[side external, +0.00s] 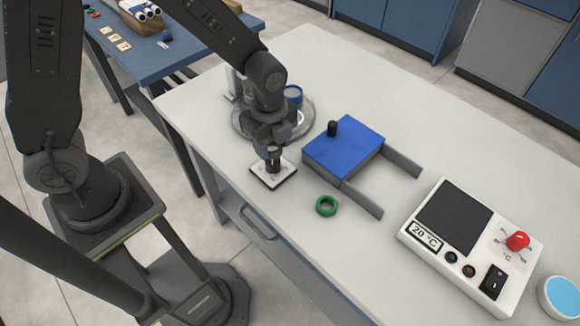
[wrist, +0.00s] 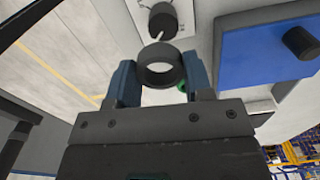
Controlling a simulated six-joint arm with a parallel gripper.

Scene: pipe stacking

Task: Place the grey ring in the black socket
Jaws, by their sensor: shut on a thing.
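My gripper (wrist: 160,82) is shut on the grey ring (wrist: 160,76), which sits between its two blue fingers with its hole showing in the wrist view. In the side view my gripper (side external: 270,153) is pointed down over the white square plate (side external: 259,178). The ring is hard to make out in the side view, and I cannot tell how large the gap to the socket is.
A green ring (side external: 326,206) lies on the table to the right of the plate. A blue-topped box (side external: 343,146) with a black knob and grey side rails stands behind it. A hotplate (side external: 470,240) is further right. A round grey base (side external: 302,133) stands behind my gripper.

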